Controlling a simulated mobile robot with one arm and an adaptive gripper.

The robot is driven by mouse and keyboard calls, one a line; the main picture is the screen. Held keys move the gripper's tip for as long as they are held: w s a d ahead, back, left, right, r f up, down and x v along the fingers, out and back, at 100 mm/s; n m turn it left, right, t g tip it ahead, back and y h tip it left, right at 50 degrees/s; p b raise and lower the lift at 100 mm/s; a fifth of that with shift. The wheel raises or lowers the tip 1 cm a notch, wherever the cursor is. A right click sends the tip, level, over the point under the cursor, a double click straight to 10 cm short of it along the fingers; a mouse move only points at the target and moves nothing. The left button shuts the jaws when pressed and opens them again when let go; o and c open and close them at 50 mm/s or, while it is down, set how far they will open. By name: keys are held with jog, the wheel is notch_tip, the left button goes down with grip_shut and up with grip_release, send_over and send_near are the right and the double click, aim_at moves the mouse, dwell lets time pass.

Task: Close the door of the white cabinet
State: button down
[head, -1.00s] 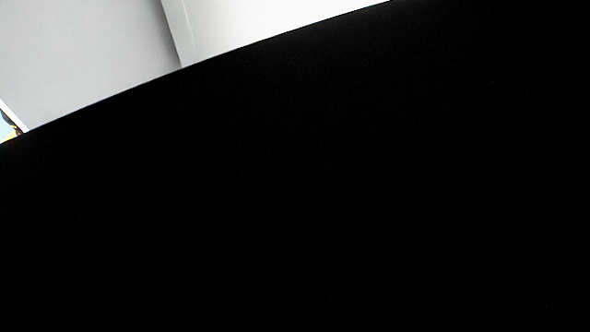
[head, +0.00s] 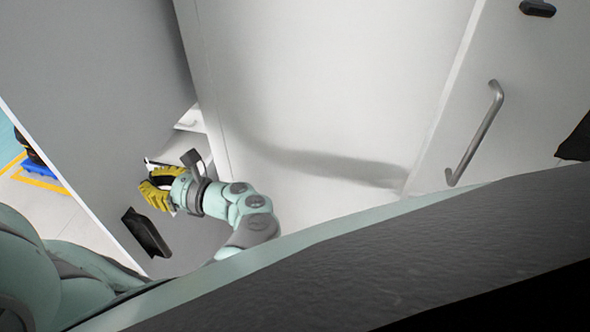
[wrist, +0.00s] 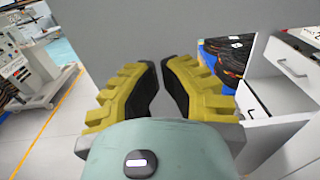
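The white cabinet's broad pale front (head: 330,70) fills the middle of the head view. A grey panel (head: 90,60), which looks like its swung-open door, stands at the left with a black handle (head: 146,232) low on it. The panel also fills the upper middle of the wrist view (wrist: 130,30). My gripper (head: 148,181) is in front of this panel, above and beside the handle. In the wrist view, my gripper's yellow fingers (wrist: 160,75) have a narrow empty gap between their dark pads. I cannot tell if they touch the panel.
Equipment (wrist: 25,65) stands across the floor at left. A metal bar handle (head: 475,135) is on the front at right.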

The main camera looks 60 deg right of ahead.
aim_at(132, 179)
jog(key=shift+x, duration=1.9)
